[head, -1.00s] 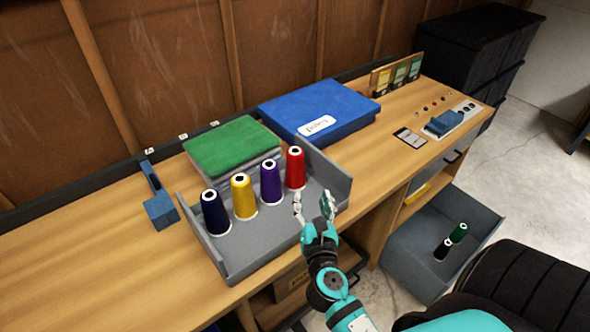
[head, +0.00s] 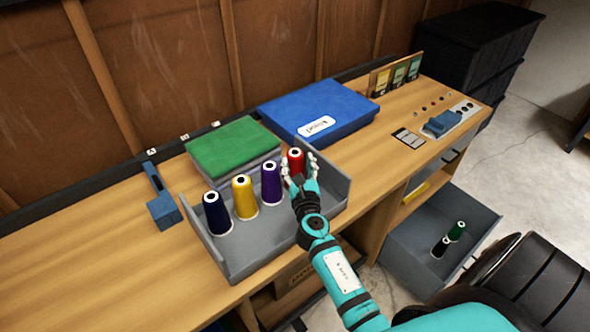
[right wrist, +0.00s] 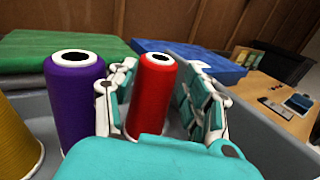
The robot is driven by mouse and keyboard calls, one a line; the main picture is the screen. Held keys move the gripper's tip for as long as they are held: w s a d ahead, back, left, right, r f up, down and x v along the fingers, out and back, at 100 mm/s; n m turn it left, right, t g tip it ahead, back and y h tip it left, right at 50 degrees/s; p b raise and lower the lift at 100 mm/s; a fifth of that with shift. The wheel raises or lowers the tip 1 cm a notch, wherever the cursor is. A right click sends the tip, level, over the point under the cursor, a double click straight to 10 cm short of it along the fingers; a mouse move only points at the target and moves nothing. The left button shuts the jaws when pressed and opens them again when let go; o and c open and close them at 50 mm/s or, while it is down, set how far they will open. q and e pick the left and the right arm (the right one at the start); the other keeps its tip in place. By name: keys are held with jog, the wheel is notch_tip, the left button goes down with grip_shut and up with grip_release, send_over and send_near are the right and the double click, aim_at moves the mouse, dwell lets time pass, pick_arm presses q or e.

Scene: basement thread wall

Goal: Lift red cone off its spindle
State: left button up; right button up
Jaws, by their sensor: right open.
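The red cone (head: 296,160) stands upright at the right end of the row in the grey tray (head: 262,252). My right gripper (head: 299,172) is open, with one finger on each side of the red cone. In the right wrist view the red cone (right wrist: 151,95) stands between the open fingers (right wrist: 157,98), with a gap visible on the right side. The left finger is close to the cone, and contact cannot be told. The spindle under the cone is hidden. My left gripper is not in view.
A purple cone (head: 271,184) stands just left of the red one, close to my left finger. Yellow (head: 244,198) and navy (head: 215,214) cones follow. Green cloth (head: 232,148) and a blue box (head: 318,112) lie behind the tray. An open drawer (head: 480,222) is at right.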

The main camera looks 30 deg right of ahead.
jog(key=x, duration=0.4)
jog(key=shift+w, duration=0.3)
jog(key=shift+r, duration=0.1)
jog(key=shift+c, duration=0.3)
grip_shut()
